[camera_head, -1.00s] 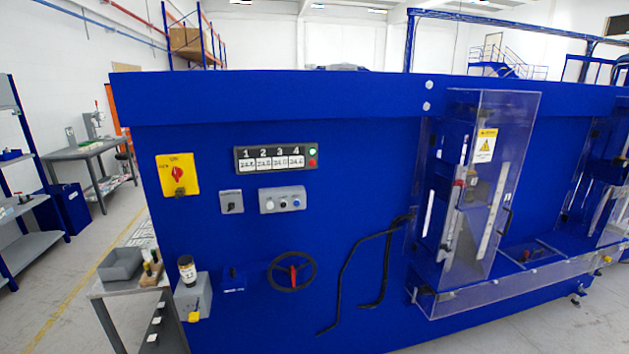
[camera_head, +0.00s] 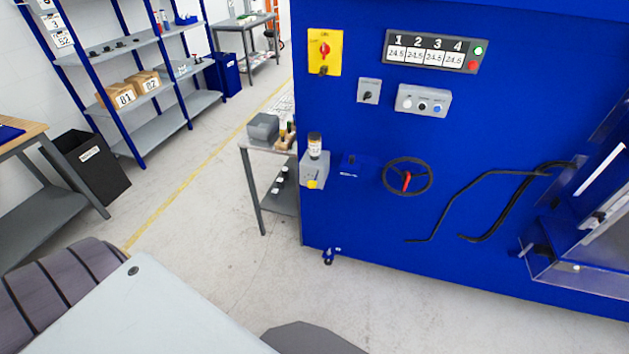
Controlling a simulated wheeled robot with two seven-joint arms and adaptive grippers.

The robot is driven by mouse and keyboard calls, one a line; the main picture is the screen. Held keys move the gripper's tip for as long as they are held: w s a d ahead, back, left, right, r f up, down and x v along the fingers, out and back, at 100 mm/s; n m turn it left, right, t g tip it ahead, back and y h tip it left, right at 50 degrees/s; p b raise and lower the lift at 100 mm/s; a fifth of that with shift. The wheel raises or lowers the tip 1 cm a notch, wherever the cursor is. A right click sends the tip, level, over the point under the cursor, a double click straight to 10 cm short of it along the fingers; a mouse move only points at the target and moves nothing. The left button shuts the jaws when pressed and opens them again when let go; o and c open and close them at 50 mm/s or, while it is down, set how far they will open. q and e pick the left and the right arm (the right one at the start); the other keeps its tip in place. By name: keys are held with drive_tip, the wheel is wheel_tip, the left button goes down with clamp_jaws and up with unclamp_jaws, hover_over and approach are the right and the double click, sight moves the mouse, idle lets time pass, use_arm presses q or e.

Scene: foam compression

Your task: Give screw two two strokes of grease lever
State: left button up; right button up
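The big blue machine (camera_head: 480,250) stands at the right. Its display (camera_head: 433,51) is numbered 1 to 4 and reads 24.5 under each number. A grey box with a yellow part (camera_head: 313,172), which looks like the grease unit, is on its left end, with a dark-topped bottle (camera_head: 315,146) above it. The screws cannot be made out. Neither gripper is in view.
A small grey table (camera_head: 272,147) with a grey bin (camera_head: 263,127) stands against the machine's left end. Shelving (camera_head: 152,134), a black waste bin (camera_head: 92,167) and a wooden-topped bench (camera_head: 22,136) are at the left. The floor (camera_head: 225,215) between is clear.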

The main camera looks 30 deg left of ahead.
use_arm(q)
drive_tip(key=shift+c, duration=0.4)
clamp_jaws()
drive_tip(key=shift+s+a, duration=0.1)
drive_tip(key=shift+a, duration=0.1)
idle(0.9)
